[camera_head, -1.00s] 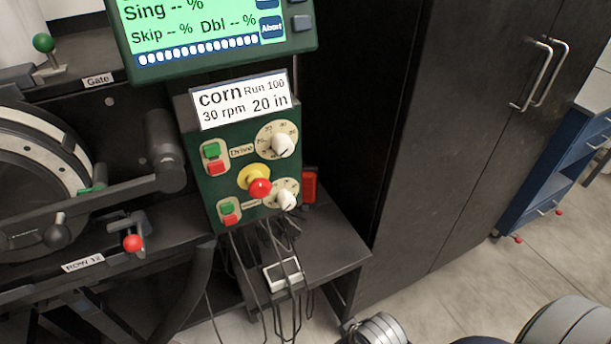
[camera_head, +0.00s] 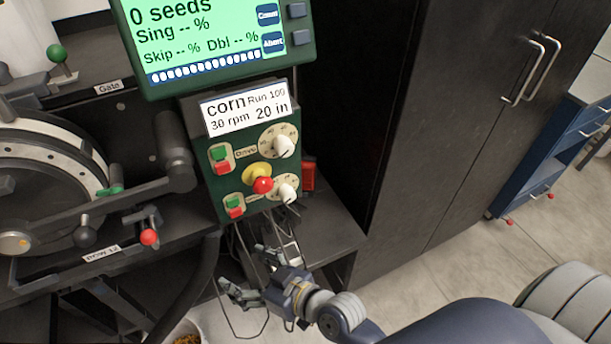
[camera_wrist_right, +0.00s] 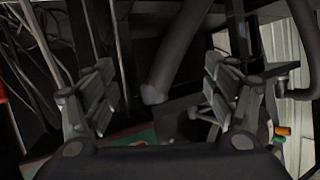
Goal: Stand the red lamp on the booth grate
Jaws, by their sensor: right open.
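I cannot make out a red lamp or a booth grate for certain. A red block-like object (camera_head: 308,177) stands on the dark shelf behind the right side of the green control box (camera_head: 217,180), partly hidden by it; I cannot tell what it is. My right gripper (camera_head: 242,268) is below the control box, in front of the hanging cables. Its fingers are apart and nothing is between them. In the right wrist view, the two fingers of the gripper (camera_wrist_right: 158,92) are also spread, with a dark hose beyond. My left gripper is not in view.
A green-screened monitor (camera_head: 215,45) is above the control box. The seed meter (camera_head: 50,170) with levers stands left. A tall dark cabinet (camera_head: 440,130) fills the right, with a blue drawer unit (camera_head: 545,160) beyond. A pale container of yellow grains (camera_head: 183,332) shows below.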

